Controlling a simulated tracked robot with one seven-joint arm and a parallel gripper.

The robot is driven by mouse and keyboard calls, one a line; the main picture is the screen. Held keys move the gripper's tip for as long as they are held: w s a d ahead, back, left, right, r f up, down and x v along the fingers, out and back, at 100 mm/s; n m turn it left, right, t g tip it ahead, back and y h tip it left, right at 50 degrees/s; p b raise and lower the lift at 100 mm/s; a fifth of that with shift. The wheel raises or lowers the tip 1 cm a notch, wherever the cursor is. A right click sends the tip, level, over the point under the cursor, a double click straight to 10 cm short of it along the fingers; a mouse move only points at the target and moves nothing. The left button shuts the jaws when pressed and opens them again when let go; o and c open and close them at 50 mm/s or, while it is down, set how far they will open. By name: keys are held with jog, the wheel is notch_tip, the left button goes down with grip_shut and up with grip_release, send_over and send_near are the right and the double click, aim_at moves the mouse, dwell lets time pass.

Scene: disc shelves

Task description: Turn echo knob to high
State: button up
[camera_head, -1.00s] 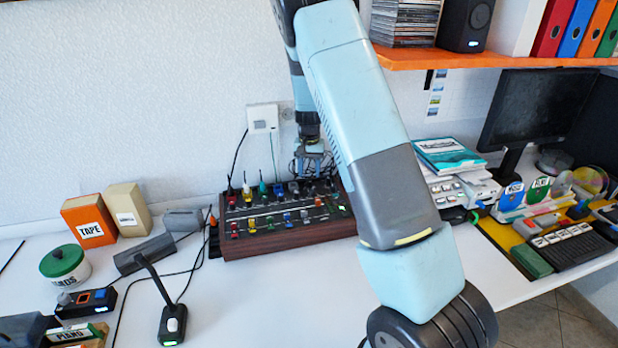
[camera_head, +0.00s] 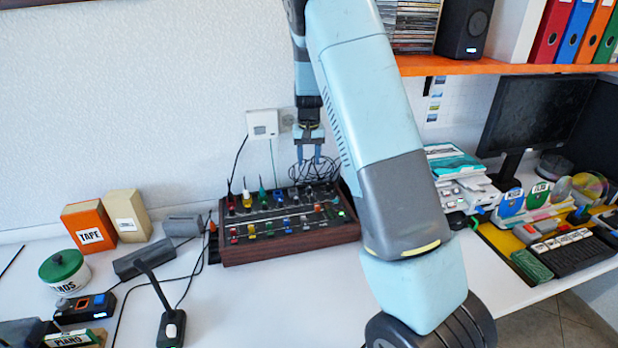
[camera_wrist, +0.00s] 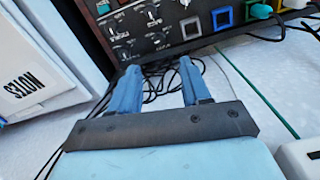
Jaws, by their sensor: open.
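The mixer (camera_head: 290,240) is a dark panel in a brown wooden case with rows of coloured knobs, sliders and plugs. It also shows at the top of the wrist view (camera_wrist: 165,35), with small black knobs and printed labels too blurred to read. I cannot tell which knob is echo. My gripper (camera_head: 310,160) points down above the back right part of the mixer, apart from it. In the wrist view its two blue fingers (camera_wrist: 157,80) are spread with nothing between them, over black cables behind the mixer.
Black cables (camera_head: 312,172) lie coiled behind the mixer. A white wall box (camera_head: 262,124) is close left of my gripper. An orange shelf (camera_head: 500,65) hangs at upper right. A box marked NOTES (camera_wrist: 35,75) stands left in the wrist view.

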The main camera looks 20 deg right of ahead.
aim_at(309, 187)
notch_tip(309, 187, down, 11)
jog(key=n, duration=0.2)
jog(key=shift+r+n, duration=0.1)
jog(key=shift+n, duration=0.3)
dwell(0.4)
jog(key=shift+c, duration=0.5)
grip_shut()
